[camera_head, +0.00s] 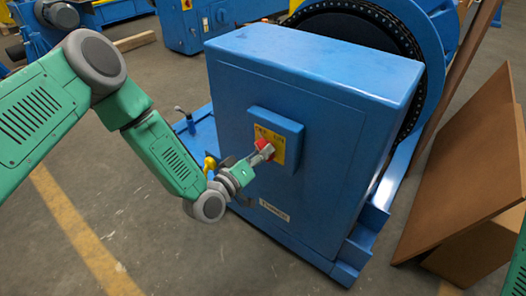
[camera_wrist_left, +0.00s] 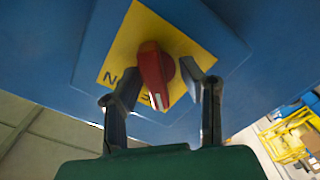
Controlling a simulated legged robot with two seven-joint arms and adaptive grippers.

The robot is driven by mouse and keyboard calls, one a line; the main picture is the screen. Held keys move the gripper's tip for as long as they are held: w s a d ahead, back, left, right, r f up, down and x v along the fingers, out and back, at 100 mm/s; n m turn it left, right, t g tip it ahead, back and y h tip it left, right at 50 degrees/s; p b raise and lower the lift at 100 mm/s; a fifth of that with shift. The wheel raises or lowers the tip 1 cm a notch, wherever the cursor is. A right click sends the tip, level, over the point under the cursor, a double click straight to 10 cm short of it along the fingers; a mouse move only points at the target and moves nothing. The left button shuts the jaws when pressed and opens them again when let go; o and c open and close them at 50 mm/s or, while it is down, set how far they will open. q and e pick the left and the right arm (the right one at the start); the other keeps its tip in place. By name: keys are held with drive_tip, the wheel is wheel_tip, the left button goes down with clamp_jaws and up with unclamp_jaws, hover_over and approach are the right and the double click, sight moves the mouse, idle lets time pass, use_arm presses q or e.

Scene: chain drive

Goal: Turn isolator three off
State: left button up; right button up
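The isolator is a red rotary knob (camera_head: 264,146) on a yellow plate (camera_head: 279,152), mounted on a blue box that juts from the front of a large blue cabinet (camera_head: 330,75). My left gripper (camera_head: 260,156) is right at the knob and partly covers it. In the left wrist view, the two dark fingers of my left gripper (camera_wrist_left: 162,85) are apart, one on each side of the red knob (camera_wrist_left: 154,72). The knob's white mark points toward the gripper. Plate lettering is partly hidden. My right gripper is out of view.
A big blue wheel with a dark chain (camera_head: 405,55) stands behind the cabinet. Brown boards (camera_head: 470,150) lean at the right. A yellow part (camera_head: 209,164) sits at the cabinet's left. The grey floor in front is clear, with a yellow line (camera_head: 80,235).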

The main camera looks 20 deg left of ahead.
use_arm(q)
drive_tip(key=shift+r, duration=0.15)
drive_tip(key=v, duration=1.2)
drive_tip(key=shift+w+a, duration=0.1)
